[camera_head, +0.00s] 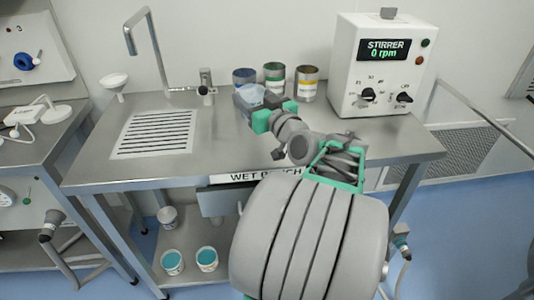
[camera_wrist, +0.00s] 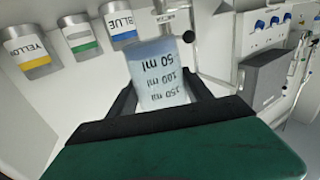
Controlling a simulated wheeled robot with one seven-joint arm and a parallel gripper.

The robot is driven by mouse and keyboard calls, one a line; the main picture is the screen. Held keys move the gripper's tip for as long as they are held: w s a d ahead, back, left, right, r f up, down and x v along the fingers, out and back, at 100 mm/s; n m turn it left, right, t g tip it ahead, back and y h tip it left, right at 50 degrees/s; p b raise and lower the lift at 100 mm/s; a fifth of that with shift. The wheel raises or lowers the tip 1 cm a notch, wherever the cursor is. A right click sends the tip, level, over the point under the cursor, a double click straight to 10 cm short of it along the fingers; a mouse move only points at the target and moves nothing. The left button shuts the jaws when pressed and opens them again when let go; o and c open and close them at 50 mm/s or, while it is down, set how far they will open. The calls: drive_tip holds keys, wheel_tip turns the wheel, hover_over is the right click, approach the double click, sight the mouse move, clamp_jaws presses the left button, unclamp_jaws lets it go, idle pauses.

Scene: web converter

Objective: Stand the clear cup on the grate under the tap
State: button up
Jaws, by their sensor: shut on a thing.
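The clear cup (camera_head: 250,94) is a translucent, bluish beaker with dark volume marks. My gripper (camera_head: 258,108) is shut on it, in front of the coloured tins at the back of the bench. In the wrist view the cup (camera_wrist: 157,72) sits between the two dark fingers of my gripper (camera_wrist: 162,90), and its print appears upside down, like the tin labels. The cup looks roughly upright; its base height above the bench is unclear. The slotted grate (camera_head: 117,151) lies in the bench to the left, empty. The tall bent tap (camera_head: 149,35) rises behind it.
Blue, green and yellow labelled tins (camera_head: 307,83) stand behind the cup. A stirrer box (camera_head: 380,65) reading 0 rpm stands to the right. A white funnel (camera_head: 116,83) and a valve (camera_head: 206,88) are at the back left. Bare steel lies between cup and grate.

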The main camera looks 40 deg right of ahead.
drive_tip(key=s+d+r+m+h, duration=0.1)
drive_tip(key=s+d+h, duration=0.1)
drive_tip(key=s+d, duration=0.15)
drive_tip(key=f, duration=0.3)
drive_tip(key=f+b, duration=0.1)
drive_tip(key=f, duration=0.2)
drive_tip(key=w+f+b, duration=0.1)
drive_tip(key=f, duration=0.2)
drive_tip(key=shift+f, duration=0.2)
drive_tip(key=shift+f+b, duration=0.2)
drive_tip(key=shift+b, duration=0.2)
drive_tip(key=o, duration=1.4)
